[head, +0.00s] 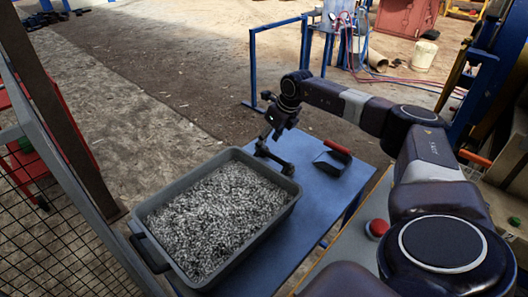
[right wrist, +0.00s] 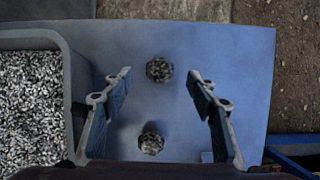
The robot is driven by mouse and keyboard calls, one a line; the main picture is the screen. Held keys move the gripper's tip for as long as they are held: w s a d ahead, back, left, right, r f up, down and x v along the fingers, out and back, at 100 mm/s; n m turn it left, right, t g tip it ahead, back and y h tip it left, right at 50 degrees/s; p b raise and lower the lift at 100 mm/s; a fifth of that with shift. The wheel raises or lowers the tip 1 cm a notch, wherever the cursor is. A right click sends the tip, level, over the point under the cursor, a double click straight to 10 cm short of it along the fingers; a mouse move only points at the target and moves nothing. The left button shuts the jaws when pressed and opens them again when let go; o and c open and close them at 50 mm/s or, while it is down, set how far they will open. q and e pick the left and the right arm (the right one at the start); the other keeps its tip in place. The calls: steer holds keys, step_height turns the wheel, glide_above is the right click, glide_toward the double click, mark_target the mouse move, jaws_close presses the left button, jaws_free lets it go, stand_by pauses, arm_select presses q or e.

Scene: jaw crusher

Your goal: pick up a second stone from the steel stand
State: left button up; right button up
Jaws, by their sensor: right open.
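The steel stand is a blue table (head: 318,200), and it also fills the middle of the right wrist view (right wrist: 245,60). Two dark, rough stones lie on it in the right wrist view. One stone (right wrist: 159,69) appears between the fingertips, and the other stone (right wrist: 151,142) appears lower, nearer the gripper's base. My right gripper (head: 275,158) is open and empty above the stand, pointing down; its fingers also show in the right wrist view (right wrist: 160,76). I cannot make out the stones in the head view. My left gripper is not in view.
A grey bin (head: 285,211) full of grey gravel stands on the stand, left of the right gripper. A scoop with a red handle (head: 337,149) lies to its right. A red button (head: 377,228) is nearer my arm. Mesh fencing (head: 55,235) is at left.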

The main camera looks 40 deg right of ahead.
mark_target(265, 148)
steer(key=shift+p+x, duration=0.3)
steer(key=shift+x, duration=2.05)
steer(key=shift+s, duration=0.25)
steer(key=c, duration=1.3)
steer(key=shift+r, duration=0.1)
